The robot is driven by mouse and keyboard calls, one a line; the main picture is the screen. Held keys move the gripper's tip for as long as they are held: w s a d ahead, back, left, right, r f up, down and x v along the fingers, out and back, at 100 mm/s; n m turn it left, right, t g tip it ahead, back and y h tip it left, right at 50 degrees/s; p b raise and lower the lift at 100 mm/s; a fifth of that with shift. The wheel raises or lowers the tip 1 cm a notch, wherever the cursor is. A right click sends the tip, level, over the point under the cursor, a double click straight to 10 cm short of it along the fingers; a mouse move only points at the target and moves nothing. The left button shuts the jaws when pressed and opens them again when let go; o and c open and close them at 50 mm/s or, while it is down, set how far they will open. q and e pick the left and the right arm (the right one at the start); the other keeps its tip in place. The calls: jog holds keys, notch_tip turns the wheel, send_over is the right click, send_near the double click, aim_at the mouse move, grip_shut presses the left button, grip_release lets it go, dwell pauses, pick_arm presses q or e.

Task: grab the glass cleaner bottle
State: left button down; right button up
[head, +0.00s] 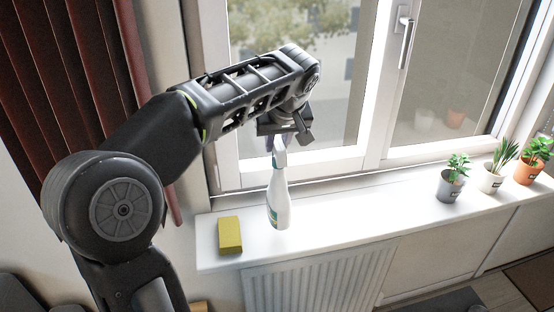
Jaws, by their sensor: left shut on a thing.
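The glass cleaner bottle (279,200) is a white spray bottle with a coloured label. It stands upright on the white windowsill (330,220), in front of the window. My left gripper (278,140) is above it and shut on its top, with the arm reaching over from the left. The wrist and fingers hide most of the spray head, so the exact grip does not show. My right gripper is not in view.
A yellow sponge (229,235) lies on the sill left of the bottle. Potted plants (452,178) stand farther right. The window frame (371,90) is close behind the gripper. A radiator (318,280) is below. The sill between bottle and plants is clear.

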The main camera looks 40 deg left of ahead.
pick_arm(q)
notch_tip(320, 180, up, 5)
jog(key=shift+f, duration=0.2)
dwell(0.6)
